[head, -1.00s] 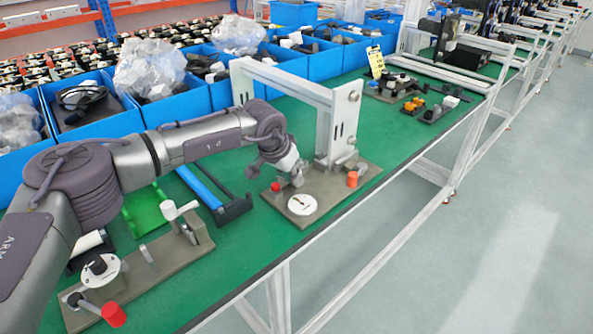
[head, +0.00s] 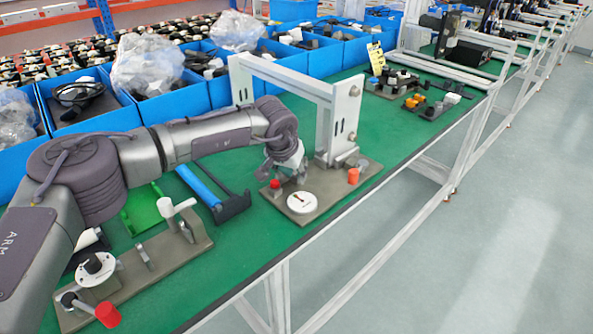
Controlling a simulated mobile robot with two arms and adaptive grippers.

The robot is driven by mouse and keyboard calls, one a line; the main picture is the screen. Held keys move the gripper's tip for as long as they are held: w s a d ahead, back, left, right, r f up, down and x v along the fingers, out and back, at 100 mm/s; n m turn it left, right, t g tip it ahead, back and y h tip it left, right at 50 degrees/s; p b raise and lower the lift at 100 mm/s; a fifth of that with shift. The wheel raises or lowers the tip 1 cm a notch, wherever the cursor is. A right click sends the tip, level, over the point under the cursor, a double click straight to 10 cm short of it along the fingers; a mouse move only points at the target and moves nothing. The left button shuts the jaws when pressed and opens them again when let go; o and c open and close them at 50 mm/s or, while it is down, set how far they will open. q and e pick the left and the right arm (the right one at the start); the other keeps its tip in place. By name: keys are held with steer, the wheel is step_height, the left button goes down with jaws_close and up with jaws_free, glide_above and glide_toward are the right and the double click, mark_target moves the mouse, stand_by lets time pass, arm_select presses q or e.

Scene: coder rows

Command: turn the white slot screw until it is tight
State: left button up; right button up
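A round white disc (head: 301,203) with a dark slot-like mark lies on the grey-brown fixture plate (head: 328,208) under the silver frame; it looks like the white slot screw. My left gripper (head: 290,181) points down at the back left of this plate, behind the disc and apart from it, beside a red knob (head: 275,185). Its fingers are small and blurred against the metal parts, so I cannot tell whether they are open. A second white disc (head: 95,269) with a black knob sits on the nearer fixture at the left. My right gripper is not in view.
The silver frame (head: 290,77) stands just behind my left gripper. An orange-red cylinder (head: 353,176) stands on the plate's right. A black-and-blue bracket (head: 232,208) lies to the left. Blue bins (head: 183,108) line the back. Green tabletop (head: 400,140) is clear right of the frame.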

arm_select(q)
steer(key=shift+w+d+r+n+t+b, duration=0.35)
steer(key=shift+d+r+n, duration=0.1)
steer(key=shift+n, duration=0.25)
steer(key=n+y, duration=0.1)
steer(key=n+b, duration=0.1)
steer(key=n, duration=0.1)
steer(key=shift+d+f+y, duration=0.1)
steer(key=shift+d+y, duration=0.3)
steer(key=shift+s+d+n+y, duration=0.1)
steer(key=shift+d+n+y, duration=0.15)
steer(key=shift+n, duration=0.55)
steer(key=shift+d+n+y+b, duration=0.1)
steer(key=shift+n+y+b, duration=0.25)
steer(key=shift+n, duration=0.25)
steer(key=shift+d+f+n, duration=0.15)
steer(key=shift+n, duration=0.45)
steer(key=n+y, duration=0.1)
steer(key=n, duration=0.1)
steer(key=n+g+y, duration=0.1)
steer(key=n, duration=0.1)
steer(key=shift+g, duration=0.25)
steer(key=shift+n, duration=0.3)
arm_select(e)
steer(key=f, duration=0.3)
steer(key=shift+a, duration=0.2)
